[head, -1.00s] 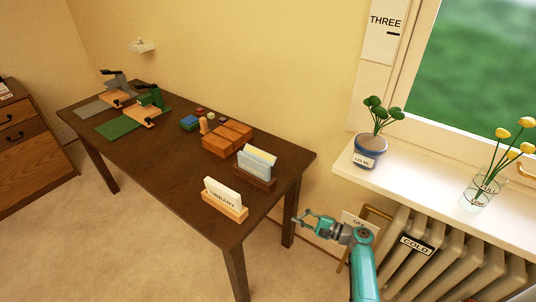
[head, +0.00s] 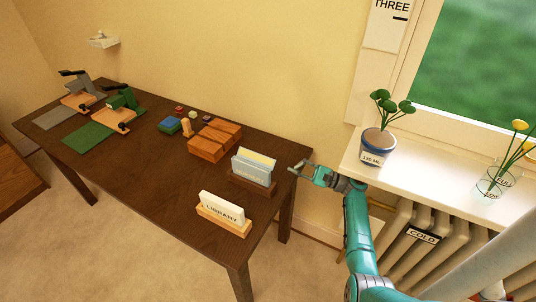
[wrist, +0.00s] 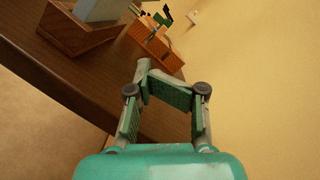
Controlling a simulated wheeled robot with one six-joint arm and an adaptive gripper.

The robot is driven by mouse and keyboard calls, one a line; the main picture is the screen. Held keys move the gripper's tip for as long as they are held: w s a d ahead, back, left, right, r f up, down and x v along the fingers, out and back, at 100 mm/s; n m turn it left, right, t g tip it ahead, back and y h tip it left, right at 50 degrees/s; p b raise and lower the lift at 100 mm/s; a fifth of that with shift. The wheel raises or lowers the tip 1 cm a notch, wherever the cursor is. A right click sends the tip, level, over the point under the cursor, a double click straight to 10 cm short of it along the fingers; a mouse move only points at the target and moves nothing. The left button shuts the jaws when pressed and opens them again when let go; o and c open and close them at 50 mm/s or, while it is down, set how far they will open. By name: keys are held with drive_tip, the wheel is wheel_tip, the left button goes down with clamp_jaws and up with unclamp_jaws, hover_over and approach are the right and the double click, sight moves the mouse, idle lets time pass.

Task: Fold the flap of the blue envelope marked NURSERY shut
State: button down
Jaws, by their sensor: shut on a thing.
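The blue-grey envelope (head: 250,171) stands upright in a dark wooden holder (head: 240,183) near the desk's right end. Its lettering is too faint to read surely. A pale yellow strip (head: 259,159) shows above its front; I cannot tell if this is the flap's inside. The envelope's lower part (wrist: 97,8) shows at the wrist view's top, in its holder (wrist: 72,36). My gripper (head: 299,170) is right of the envelope, near the desk's right corner and apart from it. In the wrist view my gripper (wrist: 147,72) has its fingertips together; I cannot make out anything between them.
A cream LIBRARY envelope (head: 221,209) stands in a lighter holder in front. Two presses (head: 121,99) stand at the desk's far end. The windowsill (head: 420,172) with a plant pot (head: 377,144) and the radiator (head: 440,235) are close right.

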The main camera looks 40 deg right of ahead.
sight(255, 159)
drive_tip(key=x, duration=0.9)
drive_tip(key=shift+a, duration=0.15)
drive_tip(key=shift+a+r, duration=0.85)
drive_tip(key=shift+s+a+r, duration=0.2)
drive_tip(key=shift+a+r, duration=0.4)
drive_tip(key=shift+r, duration=0.05)
